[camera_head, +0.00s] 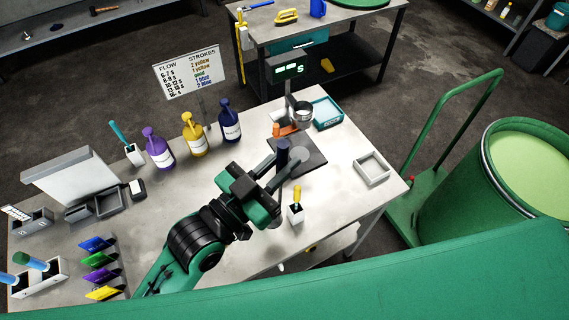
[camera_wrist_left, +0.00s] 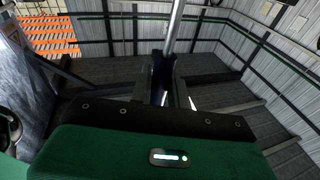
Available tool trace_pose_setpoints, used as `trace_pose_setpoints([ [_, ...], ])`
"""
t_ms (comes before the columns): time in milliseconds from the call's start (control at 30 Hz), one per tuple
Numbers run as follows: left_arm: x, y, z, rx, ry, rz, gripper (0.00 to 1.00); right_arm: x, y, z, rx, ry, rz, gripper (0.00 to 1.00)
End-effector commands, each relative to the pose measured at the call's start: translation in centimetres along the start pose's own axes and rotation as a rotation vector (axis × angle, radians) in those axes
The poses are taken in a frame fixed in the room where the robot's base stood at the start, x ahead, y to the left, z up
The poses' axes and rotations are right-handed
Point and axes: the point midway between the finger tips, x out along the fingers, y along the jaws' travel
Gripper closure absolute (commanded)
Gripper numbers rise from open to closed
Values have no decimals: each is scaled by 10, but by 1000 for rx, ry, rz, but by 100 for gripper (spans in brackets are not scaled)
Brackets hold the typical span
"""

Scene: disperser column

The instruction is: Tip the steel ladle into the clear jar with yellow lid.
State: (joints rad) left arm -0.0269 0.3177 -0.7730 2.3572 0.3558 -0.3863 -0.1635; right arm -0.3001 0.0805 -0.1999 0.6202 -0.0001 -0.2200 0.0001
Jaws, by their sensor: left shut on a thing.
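My left gripper (camera_head: 281,166) reaches over the steel-topped table and is shut on a dark blue handle (camera_head: 283,149). In the left wrist view, my left gripper (camera_wrist_left: 166,95) holds this dark blue handle (camera_wrist_left: 161,72), and a bright steel rod (camera_wrist_left: 174,27) extends from it. This looks like the steel ladle; its bowl I cannot make out clearly. I cannot make out a clear jar with a yellow lid in either view. My right gripper is not in view.
A dark mat (camera_head: 309,161) lies under the held tool. Close by are a small holder with a yellow-handled tool (camera_head: 296,212), a square tray (camera_head: 371,169) and a stand with a steel cup (camera_head: 303,113). Purple (camera_head: 159,150), yellow (camera_head: 193,135) and blue (camera_head: 230,124) bottles stand along the back edge.

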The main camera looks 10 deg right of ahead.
Motion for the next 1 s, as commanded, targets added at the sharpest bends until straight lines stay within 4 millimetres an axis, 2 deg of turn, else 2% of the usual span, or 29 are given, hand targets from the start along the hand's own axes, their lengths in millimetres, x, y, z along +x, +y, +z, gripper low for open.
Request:
trace_pose_setpoints([
  [1000, 1, -30, -2, -95, 1, -14, 100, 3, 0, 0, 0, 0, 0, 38],
])
